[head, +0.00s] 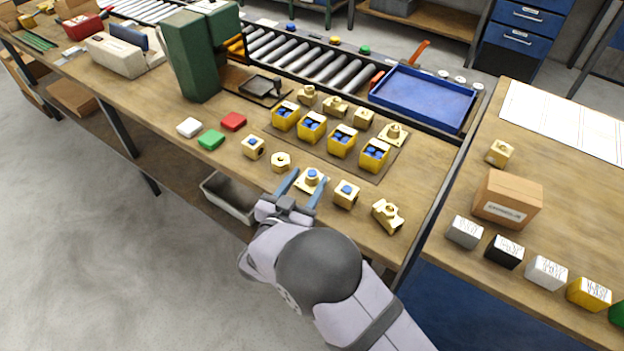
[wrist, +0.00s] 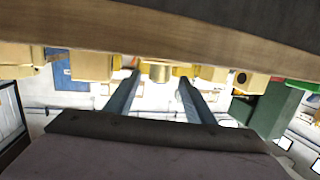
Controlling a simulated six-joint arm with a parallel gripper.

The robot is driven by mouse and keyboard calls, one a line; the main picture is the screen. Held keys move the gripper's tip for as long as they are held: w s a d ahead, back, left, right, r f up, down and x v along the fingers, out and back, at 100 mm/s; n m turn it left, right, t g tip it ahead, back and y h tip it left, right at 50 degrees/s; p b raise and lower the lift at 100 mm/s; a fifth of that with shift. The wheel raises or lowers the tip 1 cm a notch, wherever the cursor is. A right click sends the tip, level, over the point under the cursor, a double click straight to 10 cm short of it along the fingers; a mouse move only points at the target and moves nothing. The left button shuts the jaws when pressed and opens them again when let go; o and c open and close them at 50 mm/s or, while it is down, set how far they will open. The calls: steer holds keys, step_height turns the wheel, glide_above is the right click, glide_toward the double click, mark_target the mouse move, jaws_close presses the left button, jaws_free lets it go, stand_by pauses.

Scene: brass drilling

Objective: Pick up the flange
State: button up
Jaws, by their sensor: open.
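The flange (head: 311,182) is a brass piece with a flat square plate and a round hub with a blue spot on top. It stands in the front row on the wooden bench. My gripper (head: 307,184) is open, reaching in from the front edge, with its blue fingers on either side of the flange. In the wrist view, which looks upside down, the flange (wrist: 158,71) shows between the open fingertips (wrist: 158,80). I cannot tell whether either finger touches it. A similar brass plate with a hub (head: 393,133) sits farther back.
Brass blocks (head: 253,147) and (head: 346,194), a brass ring (head: 281,161) and a brass fitting (head: 387,215) stand close on both sides. Several yellow bins (head: 342,141) stand behind. A blue tray (head: 423,98) is at the back right, a green machine (head: 195,60) at left.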

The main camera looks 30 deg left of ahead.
mark_target(314, 170)
steer(key=shift+p+x, duration=0.85)
steer(key=shift+x, duration=2.75)
steer(key=shift+f, duration=0.1)
jaws_close()
